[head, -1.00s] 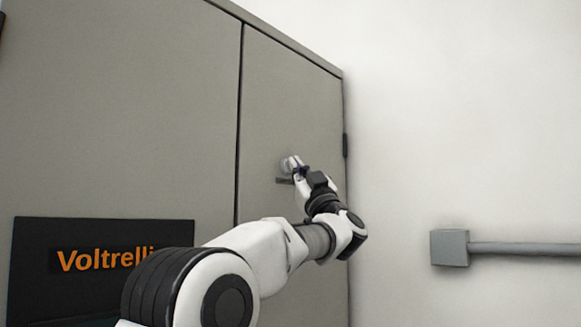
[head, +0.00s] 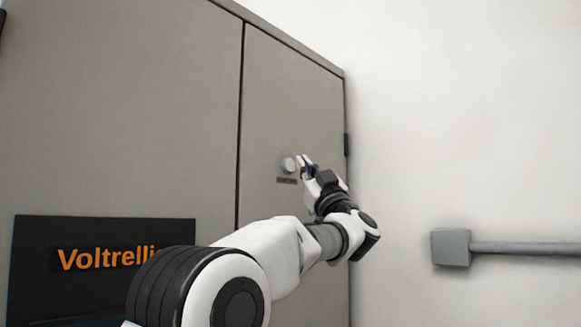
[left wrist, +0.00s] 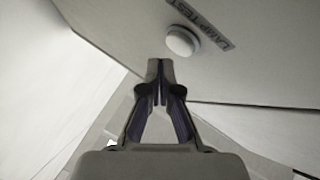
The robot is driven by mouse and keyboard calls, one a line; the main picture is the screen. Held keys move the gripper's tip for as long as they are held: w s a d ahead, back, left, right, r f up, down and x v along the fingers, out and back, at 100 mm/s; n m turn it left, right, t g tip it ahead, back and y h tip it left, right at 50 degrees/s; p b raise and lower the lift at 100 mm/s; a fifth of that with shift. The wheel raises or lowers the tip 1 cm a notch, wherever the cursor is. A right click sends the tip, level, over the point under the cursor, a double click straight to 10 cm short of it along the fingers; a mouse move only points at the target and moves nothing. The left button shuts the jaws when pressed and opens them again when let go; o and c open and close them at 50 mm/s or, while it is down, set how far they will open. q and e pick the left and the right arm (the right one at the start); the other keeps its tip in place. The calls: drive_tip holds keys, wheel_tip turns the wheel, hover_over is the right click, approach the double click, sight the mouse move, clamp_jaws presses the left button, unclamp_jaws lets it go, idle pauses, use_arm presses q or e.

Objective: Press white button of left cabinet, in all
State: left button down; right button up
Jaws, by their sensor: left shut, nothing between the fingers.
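The grey cabinet (head: 290,100) fills the left of the head view. Its narrow right door carries a round white button (head: 288,164) with a small dark label under it. In the left wrist view the button (left wrist: 181,41) stands above and to the right of the fingertips, beside a label reading "LAMP TEST" (left wrist: 200,22). My left gripper (head: 303,160) is shut and empty, just right of the button in the head view. In the left wrist view the shut fingers (left wrist: 160,68) point toward the panel, with a visible offset from the button. My right gripper is out of view.
A black sign reading "Voltrelli" (head: 60,285) is on the cabinet's left part. A grey box (head: 451,247) with a horizontal conduit (head: 525,248) is on the white wall at right. A dark hinge (head: 347,145) marks the cabinet's right edge.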

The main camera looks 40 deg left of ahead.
use_arm(q)
drive_tip(key=d, duration=0.4)
drive_tip(key=shift+s+d, duration=0.15)
drive_tip(key=shift+d, duration=0.15)
drive_tip(key=shift+a, duration=0.15)
idle(0.4)
